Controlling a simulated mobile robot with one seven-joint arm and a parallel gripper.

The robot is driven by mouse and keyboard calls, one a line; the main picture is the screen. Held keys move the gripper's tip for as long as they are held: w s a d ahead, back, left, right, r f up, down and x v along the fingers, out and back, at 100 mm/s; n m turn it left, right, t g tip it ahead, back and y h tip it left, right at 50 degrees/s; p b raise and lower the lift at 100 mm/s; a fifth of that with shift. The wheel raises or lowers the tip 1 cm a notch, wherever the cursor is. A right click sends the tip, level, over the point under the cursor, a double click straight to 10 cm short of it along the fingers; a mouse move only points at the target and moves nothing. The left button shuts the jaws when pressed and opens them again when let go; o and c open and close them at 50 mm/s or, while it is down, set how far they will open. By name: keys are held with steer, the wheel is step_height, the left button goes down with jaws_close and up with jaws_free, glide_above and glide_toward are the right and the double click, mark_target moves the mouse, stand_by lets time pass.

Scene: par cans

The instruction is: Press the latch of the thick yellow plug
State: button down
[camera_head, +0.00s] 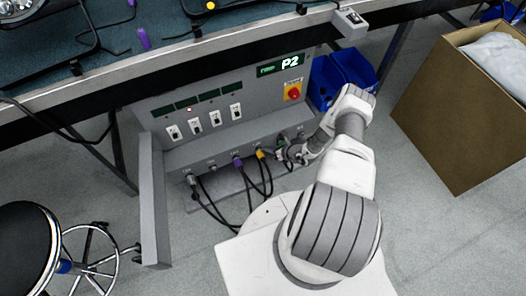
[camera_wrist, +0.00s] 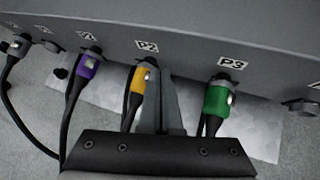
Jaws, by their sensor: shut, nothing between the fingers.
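The yellow plug (camera_wrist: 138,80) sits in the socket labelled P2, with a pale metal latch (camera_wrist: 141,74) on its front and a dark cable hanging below. It also shows small in the head view (camera_head: 259,153). My gripper (camera_wrist: 159,76) is shut and empty. Its fingertips overlap the right edge of the yellow plug in the wrist view; I cannot tell whether they touch it. In the head view my gripper (camera_head: 284,156) is at the panel, just right of the yellow plug, its fingers small and partly hidden.
A purple plug (camera_wrist: 87,68) sits left of the yellow one, and a green plug (camera_wrist: 218,97) sits right at P3. Several cables hang below the grey panel (camera_head: 215,137). A black stool (camera_head: 27,240) stands at left and a cardboard box (camera_head: 460,115) at right.

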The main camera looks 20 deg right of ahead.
steer(key=shift+a+f, duration=0.2)
steer(key=shift+a, duration=0.05)
stand_by(0.4)
steer(key=shift+d, duration=0.1)
steer(key=shift+d+r, duration=0.5)
steer(key=shift+r, duration=0.05)
steer(key=shift+d+r+p, duration=0.55)
steer(key=shift+d+r, duration=1.2)
